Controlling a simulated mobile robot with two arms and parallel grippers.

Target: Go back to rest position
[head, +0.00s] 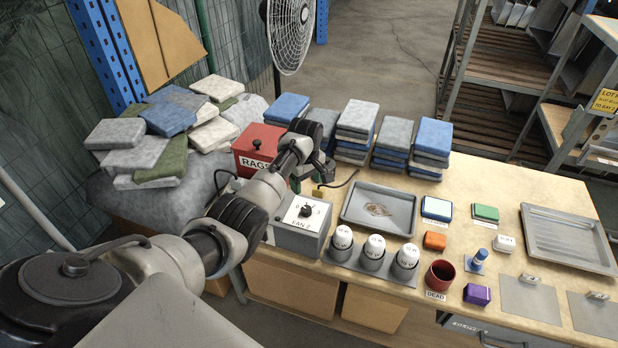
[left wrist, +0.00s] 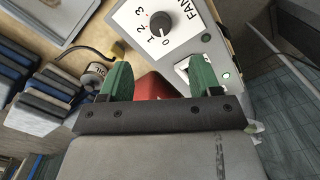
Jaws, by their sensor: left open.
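My left gripper (head: 312,172) is above the back left part of the workbench, behind the fan control box. Its arm comes in from the lower left and partly hides the jaws in the head view. In the left wrist view the two green fingers of the left gripper (left wrist: 160,80) are spread apart, with nothing held between them. The grey fan control box (head: 296,240) has a white face with a black knob (head: 306,211). The knob also shows in the left wrist view (left wrist: 160,22), apart from the fingers. My right gripper is in neither view.
A red rags box (head: 246,158) stands close to the left arm. Stacks of folded cloths (head: 357,118) line the bench's back. A grey tray (head: 352,222), three white-topped containers (head: 374,250) and a red cup (head: 439,275) stand to the right. A fan (head: 290,35) stands behind.

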